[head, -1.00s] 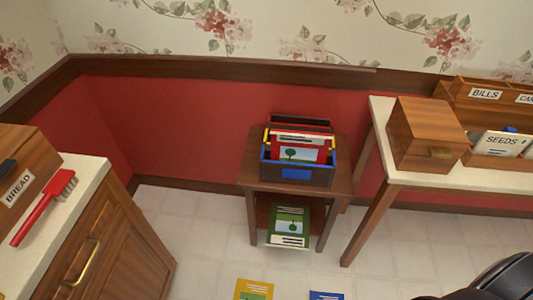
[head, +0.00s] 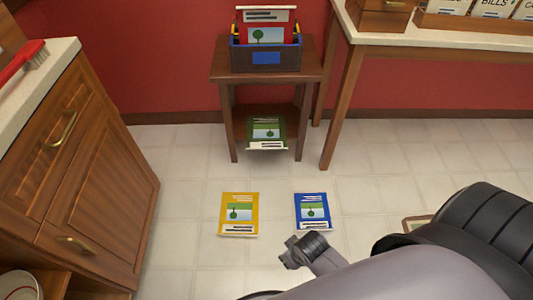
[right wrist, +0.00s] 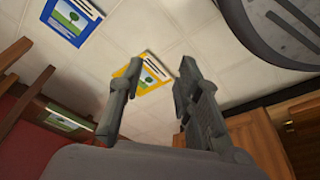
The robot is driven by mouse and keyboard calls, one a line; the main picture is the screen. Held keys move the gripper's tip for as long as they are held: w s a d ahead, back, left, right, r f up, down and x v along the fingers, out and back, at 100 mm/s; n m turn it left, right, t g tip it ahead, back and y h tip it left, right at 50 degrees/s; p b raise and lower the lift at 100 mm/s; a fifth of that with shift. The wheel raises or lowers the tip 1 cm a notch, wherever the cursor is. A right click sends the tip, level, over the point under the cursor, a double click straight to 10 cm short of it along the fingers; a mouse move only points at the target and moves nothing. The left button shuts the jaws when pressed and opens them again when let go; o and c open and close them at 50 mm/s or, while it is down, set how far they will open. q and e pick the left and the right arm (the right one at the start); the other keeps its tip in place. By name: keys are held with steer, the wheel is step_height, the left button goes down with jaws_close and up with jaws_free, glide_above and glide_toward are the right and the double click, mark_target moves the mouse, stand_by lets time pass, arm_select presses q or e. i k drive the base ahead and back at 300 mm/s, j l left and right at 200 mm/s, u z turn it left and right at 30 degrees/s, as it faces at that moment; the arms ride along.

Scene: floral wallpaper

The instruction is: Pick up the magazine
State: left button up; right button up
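Several magazines show in the head view. A yellow magazine (head: 239,214) and a blue magazine (head: 313,212) lie flat on the tiled floor. A green magazine (head: 266,131) lies on the low shelf of the small table, its front edge jutting out. A red magazine (head: 266,27) stands in a dark box on top. My right gripper (head: 298,252) is above the floor, just below the blue magazine in the picture. In the right wrist view its fingers (right wrist: 160,65) are apart and empty; the yellow magazine (right wrist: 155,72) shows beyond them, the blue one (right wrist: 72,20) upper left. My left gripper is not in view.
The small wooden table (head: 225,75) stands by the red wall. A white-topped table (head: 400,45) is at right. Floor around the two magazines is clear. A brown-edged item (head: 412,222) is partly hidden.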

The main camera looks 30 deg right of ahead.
mark_target(258, 25)
steer(key=l+z, duration=0.2)
steer(key=l, duration=0.5)
steer(key=i+l+z, duration=0.15)
steer(key=l, duration=0.6)
